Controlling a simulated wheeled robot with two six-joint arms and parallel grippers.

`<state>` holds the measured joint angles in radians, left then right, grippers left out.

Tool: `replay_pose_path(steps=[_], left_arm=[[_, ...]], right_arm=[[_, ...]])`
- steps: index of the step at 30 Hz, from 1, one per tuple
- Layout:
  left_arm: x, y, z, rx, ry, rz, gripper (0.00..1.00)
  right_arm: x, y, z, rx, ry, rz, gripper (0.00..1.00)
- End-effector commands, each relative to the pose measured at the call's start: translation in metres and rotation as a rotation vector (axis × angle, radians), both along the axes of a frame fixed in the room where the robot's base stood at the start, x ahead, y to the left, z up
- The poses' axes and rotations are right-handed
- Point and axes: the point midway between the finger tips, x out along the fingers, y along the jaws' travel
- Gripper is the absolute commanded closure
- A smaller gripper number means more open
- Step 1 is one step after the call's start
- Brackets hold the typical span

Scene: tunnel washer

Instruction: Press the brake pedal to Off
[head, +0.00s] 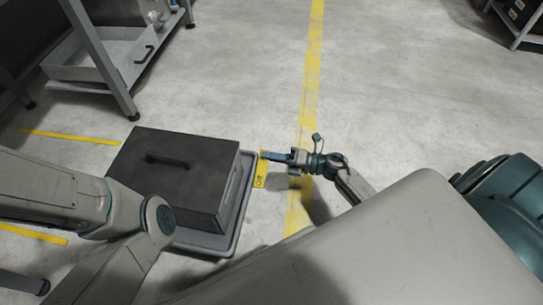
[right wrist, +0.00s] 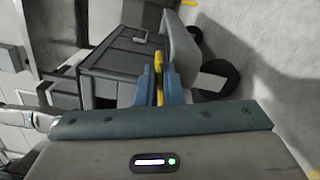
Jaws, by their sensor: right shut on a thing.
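The yellow brake pedal (head: 259,181) sticks out from the right side of a grey wheeled cart (head: 233,228) in the head view. It carries small dark lettering, seemingly "Off". My right gripper (head: 268,156) is at the pedal's far end, its blue fingers pointing left toward the cart. In the right wrist view the fingers (right wrist: 159,88) are closed around the narrow yellow pedal (right wrist: 159,68), hiding part of it. My left arm crosses the left of the head view, but its gripper is not seen.
A dark lidded box (head: 172,178) with a handle sits on the cart. A metal rack (head: 107,55) with a grey tray stands at upper left, and a shelf (head: 520,20) at upper right. The floor right of the cart is clear, with a yellow line (head: 312,70).

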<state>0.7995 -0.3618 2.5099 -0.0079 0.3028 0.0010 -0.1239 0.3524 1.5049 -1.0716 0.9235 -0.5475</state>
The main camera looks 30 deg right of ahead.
Motion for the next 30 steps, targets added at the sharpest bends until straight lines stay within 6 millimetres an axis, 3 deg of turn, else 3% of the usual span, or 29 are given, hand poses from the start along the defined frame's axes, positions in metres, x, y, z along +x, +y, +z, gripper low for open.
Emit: replay_pose_path(steps=[12,13,15,16,25,30], left_arm=[[0.000,0.000,0.000,0.000,0.000,0.000,0.64],[0.000,0.000,0.000,0.000,0.000,0.000,0.64],[0.000,0.000,0.000,0.000,0.000,0.000,0.64],[0.000,0.000,0.000,0.000,0.000,0.000,0.64],[0.000,0.000,0.001,0.000,0.000,0.000,0.64],[0.000,0.000,0.011,0.000,0.000,0.001,0.64]], right_arm=[[0.000,0.000,0.000,-0.007,-0.006,0.001,1.00],[0.000,0.000,0.000,-0.006,-0.005,0.001,0.87],[0.000,0.000,0.000,-0.006,-0.005,0.001,0.73],[0.000,0.000,0.000,-0.006,-0.005,0.001,0.71],[-0.001,-0.002,0.000,-0.006,-0.004,0.000,0.71],[-0.014,-0.018,0.002,-0.007,-0.001,-0.001,0.71]])
